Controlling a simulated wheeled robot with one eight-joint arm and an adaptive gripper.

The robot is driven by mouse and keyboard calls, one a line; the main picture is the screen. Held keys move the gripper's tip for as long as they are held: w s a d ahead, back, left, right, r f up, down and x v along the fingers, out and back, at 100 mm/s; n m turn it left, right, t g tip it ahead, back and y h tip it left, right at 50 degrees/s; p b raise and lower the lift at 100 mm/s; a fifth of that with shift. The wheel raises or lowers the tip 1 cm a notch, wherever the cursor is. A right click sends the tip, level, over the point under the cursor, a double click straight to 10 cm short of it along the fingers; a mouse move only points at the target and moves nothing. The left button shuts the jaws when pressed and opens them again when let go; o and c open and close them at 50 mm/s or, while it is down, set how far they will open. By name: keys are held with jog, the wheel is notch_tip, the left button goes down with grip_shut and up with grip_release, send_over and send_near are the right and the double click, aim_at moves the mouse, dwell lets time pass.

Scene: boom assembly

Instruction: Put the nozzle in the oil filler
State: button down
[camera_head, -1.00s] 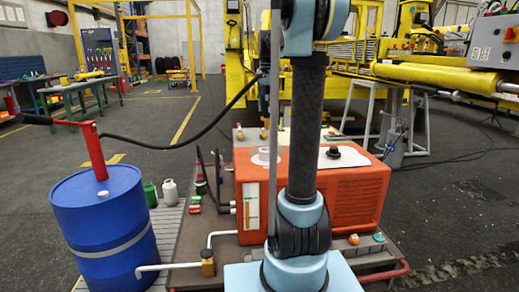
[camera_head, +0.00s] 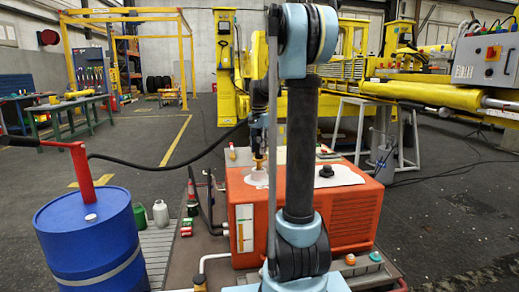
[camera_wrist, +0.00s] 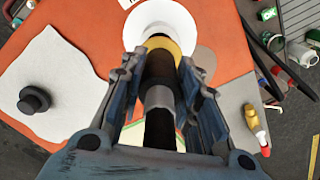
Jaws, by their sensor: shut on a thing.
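My gripper (camera_wrist: 160,100) is shut on the nozzle (camera_wrist: 160,95), a dark tube with a grey band and a brass-yellow collar. In the head view the nozzle (camera_head: 258,162) hangs roughly upright, its brass end down at the oil filler (camera_head: 257,176), a pale round opening on top of the orange unit. In the wrist view the white round filler (camera_wrist: 165,22) shows just beyond the brass collar. The tip is hidden, so I cannot tell whether it is inside or just above. My gripper (camera_head: 258,142) is partly behind my arm in the head view.
The orange unit (camera_head: 350,215) carries a black cap (camera_head: 326,171) on a white cloth (camera_head: 347,175). A blue drum (camera_head: 95,240) with a red pump (camera_head: 82,170) stands left. A black hose (camera_head: 165,168) runs from the pump toward the nozzle. Bottles (camera_head: 160,212) stand between drum and unit.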

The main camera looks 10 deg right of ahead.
jog(key=shift+f, duration=0.6)
jog(key=c, duration=1.2)
grip_release()
notch_tip(320, 180, up, 13)
jog(key=shift+r, duration=0.15)
jog(key=s+f+n, duration=0.2)
jog(key=s+f, duration=0.2)
jog(key=s, duration=0.3)
jog(key=s+f+n+t, duration=0.1)
jog(key=s+f, duration=0.2)
jog(key=s, duration=0.5)
jog(key=s+f+n, duration=0.2)
jog(key=s+f, duration=0.2)
jog(key=s, duration=0.3)
jog(key=s+f+n+t, duration=0.1)
jog(key=s+f+n, duration=0.3)
jog(key=s+f, duration=1.1)
notch_tip(320, 180, down, 2)
jog(key=shift+d, duration=0.1)
